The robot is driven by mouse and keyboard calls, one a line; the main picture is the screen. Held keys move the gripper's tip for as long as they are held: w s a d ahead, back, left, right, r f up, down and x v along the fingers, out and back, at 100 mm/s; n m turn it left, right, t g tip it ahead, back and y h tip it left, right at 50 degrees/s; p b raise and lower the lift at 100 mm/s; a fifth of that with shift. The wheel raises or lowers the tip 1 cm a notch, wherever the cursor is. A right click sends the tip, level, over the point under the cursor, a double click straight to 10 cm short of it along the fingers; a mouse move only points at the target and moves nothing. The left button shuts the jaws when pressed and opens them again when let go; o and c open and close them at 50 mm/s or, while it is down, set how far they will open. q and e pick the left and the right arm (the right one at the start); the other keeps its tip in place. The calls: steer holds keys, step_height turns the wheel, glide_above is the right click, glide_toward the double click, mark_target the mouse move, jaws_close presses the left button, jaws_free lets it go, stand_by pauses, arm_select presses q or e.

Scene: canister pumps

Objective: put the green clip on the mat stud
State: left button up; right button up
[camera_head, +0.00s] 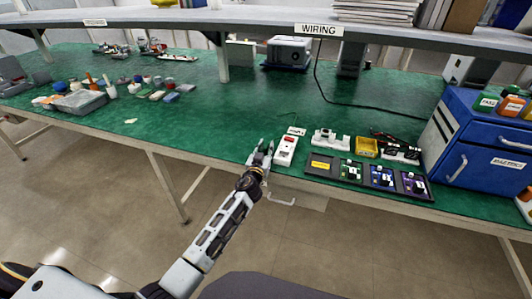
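My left gripper (263,147) reaches up from the bottom to the bench's front edge. Its two fingers stand apart, and I see nothing between them. It is just left of a white device with a red display or switch (287,148). The green bench surface (220,120) runs across the view. I cannot pick out a green clip or a mat stud at this size. A small green board (350,170) sits in a black tray (322,173) to the right of the gripper. My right gripper is not in view.
A white connector block (330,139), a yellow box (366,147) and a blue drawer cabinet (473,150) stand to the right. Small parts and a grey tray (80,102) are at the left. A shelf (250,18) overhangs the back. The middle of the bench is clear.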

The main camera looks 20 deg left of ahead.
arm_select(q)
steer(key=shift+w, duration=0.25)
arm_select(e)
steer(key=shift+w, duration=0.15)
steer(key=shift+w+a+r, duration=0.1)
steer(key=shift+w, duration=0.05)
arm_select(q)
jaws_close()
